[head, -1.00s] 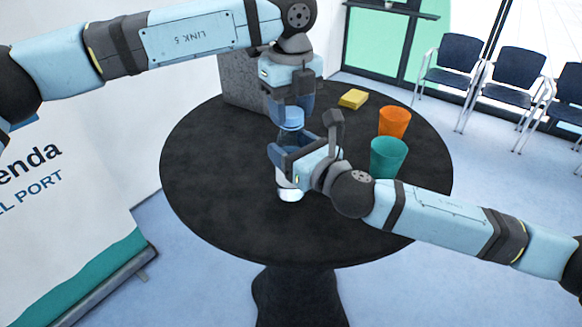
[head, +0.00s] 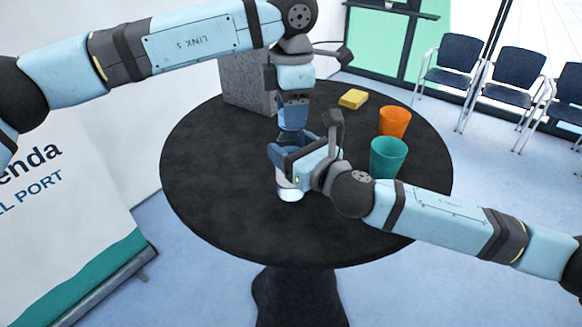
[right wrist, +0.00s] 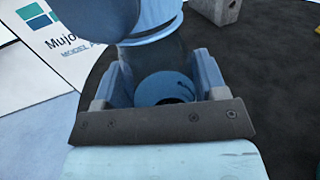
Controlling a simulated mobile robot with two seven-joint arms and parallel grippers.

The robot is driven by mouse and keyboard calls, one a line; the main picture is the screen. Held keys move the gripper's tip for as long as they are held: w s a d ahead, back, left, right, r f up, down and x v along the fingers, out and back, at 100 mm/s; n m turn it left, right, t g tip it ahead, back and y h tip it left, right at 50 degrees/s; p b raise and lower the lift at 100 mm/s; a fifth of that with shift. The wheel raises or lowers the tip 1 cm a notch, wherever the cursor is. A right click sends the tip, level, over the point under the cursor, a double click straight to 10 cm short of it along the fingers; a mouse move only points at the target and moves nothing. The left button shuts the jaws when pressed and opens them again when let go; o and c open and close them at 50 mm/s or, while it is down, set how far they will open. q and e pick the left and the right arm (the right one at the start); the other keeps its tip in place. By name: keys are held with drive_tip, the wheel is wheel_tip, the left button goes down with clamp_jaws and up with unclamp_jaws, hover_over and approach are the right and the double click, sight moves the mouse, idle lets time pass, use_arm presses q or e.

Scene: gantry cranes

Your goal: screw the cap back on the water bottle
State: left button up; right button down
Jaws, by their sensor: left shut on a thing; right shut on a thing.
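The water bottle (head: 289,191) stands upright on the round black table, with its clear base showing below my right gripper (head: 282,158). My right gripper is shut around the bottle's body. In the right wrist view the bottle (right wrist: 165,88) shows as a rounded blue shape between the two fingers of the right gripper (right wrist: 157,82). My left gripper (head: 292,124) points straight down above the bottle and is shut on the blue cap at the bottle's top. Its fingers largely hide the cap, and I cannot tell how it sits on the neck.
On the black table (head: 220,200) stand a teal cup (head: 388,158) and an orange cup (head: 394,121), right of my grippers. A yellow block (head: 353,99) and a grey stone-like block (head: 247,92) are at the back. The table's front and left are clear.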

use_arm(q)
drive_tip(key=m, duration=0.4)
drive_tip(key=shift+m, duration=0.3)
drive_tip(key=m, duration=0.4)
drive_tip(key=shift+m, duration=0.3)
drive_tip(key=m, duration=0.6)
drive_tip(key=shift+s+f+m, duration=0.1)
drive_tip(key=shift+m, duration=0.3)
drive_tip(key=o, duration=1)
drive_tip(key=shift+r, duration=2.3)
drive_tip(key=shift+c, duration=0.3)
